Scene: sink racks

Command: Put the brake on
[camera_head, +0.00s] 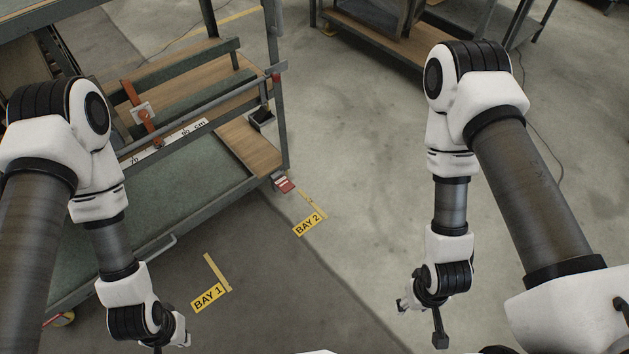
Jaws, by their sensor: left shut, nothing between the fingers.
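A small red pedal (285,185) shows low at the near right corner of the green and wood cart (200,185), by a caster. It looks like the brake; its exact position is too small to tell. A red lever-like bar (140,105) with a pale block stands on the cart's upper part. My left gripper (158,347) is at the bottom edge, partly cut off, shut and empty, apart from the cart. My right gripper (438,338) hangs over the bare floor at lower right, far from the cart; its fingers are too unclear to judge.
Yellow floor labels read BAY 1 (209,298) and BAY 2 (309,225). Another cart (375,40) stands at the back. The concrete floor (350,150) between is clear.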

